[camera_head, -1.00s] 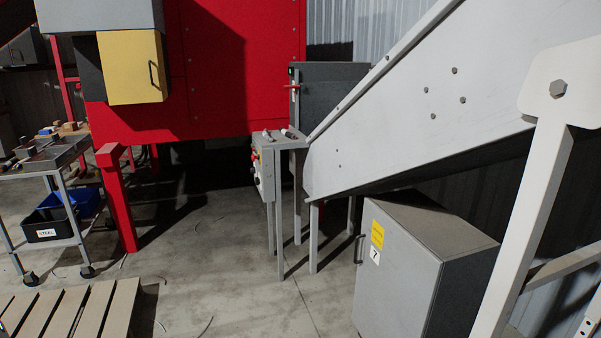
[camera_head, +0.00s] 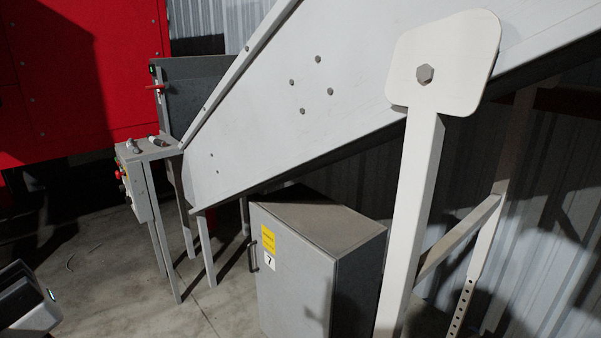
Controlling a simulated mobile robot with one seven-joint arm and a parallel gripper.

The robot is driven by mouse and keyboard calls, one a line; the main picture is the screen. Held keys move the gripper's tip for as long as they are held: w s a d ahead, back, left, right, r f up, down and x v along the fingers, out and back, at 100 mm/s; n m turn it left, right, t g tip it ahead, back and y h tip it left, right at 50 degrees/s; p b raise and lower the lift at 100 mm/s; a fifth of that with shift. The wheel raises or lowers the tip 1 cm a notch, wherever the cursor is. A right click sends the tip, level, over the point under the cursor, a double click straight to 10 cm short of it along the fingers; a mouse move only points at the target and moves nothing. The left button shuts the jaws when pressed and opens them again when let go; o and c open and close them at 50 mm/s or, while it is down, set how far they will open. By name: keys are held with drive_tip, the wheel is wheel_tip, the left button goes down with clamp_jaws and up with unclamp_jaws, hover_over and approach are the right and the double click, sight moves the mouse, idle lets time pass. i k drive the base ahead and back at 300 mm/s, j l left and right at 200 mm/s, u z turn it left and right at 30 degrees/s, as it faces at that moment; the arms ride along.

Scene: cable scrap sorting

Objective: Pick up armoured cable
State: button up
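I cannot make out an armoured cable in this view. Two small pieces, one pale (camera_head: 132,146) and one greyish (camera_head: 154,141), lie on the top of a grey control stand (camera_head: 134,188). They are too small to tell what they are. A white and dark rounded part (camera_head: 30,312) with a small light shows at the lower left edge. It looks like part of my arm, but no fingertips show. My gripper is not in view.
A sloping grey chute (camera_head: 290,110) fills the upper middle. A white support leg (camera_head: 415,200) stands in front at right. A grey cabinet (camera_head: 295,285) marked 7 stands below the chute. A red machine (camera_head: 90,80) is at left. Open concrete floor (camera_head: 110,265) lies at lower left.

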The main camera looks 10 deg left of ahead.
sight(158, 141)
drive_tip(key=i+j+z, duration=0.15)
drive_tip(key=j, duration=0.2)
drive_tip(key=i+j+z, duration=0.1)
drive_tip(key=i+j, duration=0.15)
drive_tip(key=i+j+z, duration=0.15)
drive_tip(key=j, duration=0.35)
drive_tip(key=i+j+z, duration=0.1)
drive_tip(key=j, duration=0.3)
drive_tip(key=i+j+z, duration=0.15)
drive_tip(key=j, duration=0.25)
drive_tip(key=i+j, duration=0.15)
drive_tip(key=j, duration=0.25)
drive_tip(key=i+j, duration=0.15)
drive_tip(key=j, duration=0.25)
drive_tip(key=i+j, duration=0.1)
drive_tip(key=j, duration=0.3)
drive_tip(key=i+j, duration=0.15)
drive_tip(key=j, duration=0.3)
drive_tip(key=i+j, duration=0.15)
drive_tip(key=j, duration=0.25)
drive_tip(key=i+j, duration=0.15)
drive_tip(key=j, duration=0.15)
drive_tip(key=i+j, duration=0.15)
drive_tip(key=j, duration=0.15)
drive_tip(key=i+j, duration=0.15)
drive_tip(key=j, duration=0.15)
drive_tip(key=z, duration=0.05)
